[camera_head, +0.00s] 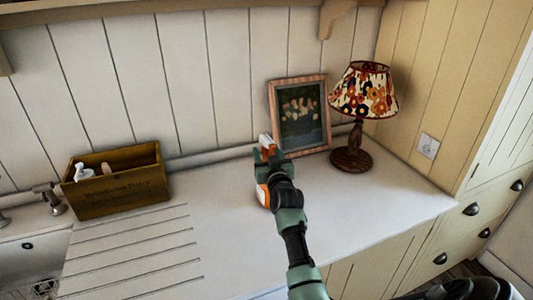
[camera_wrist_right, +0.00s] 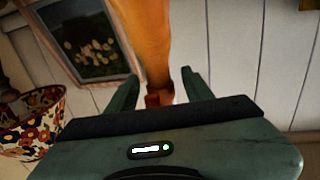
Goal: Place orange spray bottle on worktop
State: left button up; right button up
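The orange spray bottle (camera_head: 263,195) is at the worktop (camera_head: 345,215), left of the framed picture, partly hidden behind my right gripper (camera_head: 270,160). Its white and orange top shows just beyond the gripper. It looks upright; whether its base touches the worktop is hidden. In the right wrist view, the orange bottle (camera_wrist_right: 150,35) lies between the two green fingers of my right gripper (camera_wrist_right: 158,78). The fingers stand apart, with a visible gap on each side of it. My left gripper is not in view.
A framed picture (camera_head: 301,115) leans on the back wall beside a flowered lamp (camera_head: 353,159). A wooden box (camera_head: 120,195) with bottles stands left, by the sink (camera_head: 30,262). Drainer grooves lie before the box. The worktop right of my arm is clear.

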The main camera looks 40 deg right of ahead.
jog(key=shift+s, duration=0.1)
jog(key=b+v, duration=0.2)
jog(key=v, duration=0.9)
jog(key=shift+s+a, duration=0.15)
jog(key=shift+s, duration=0.25)
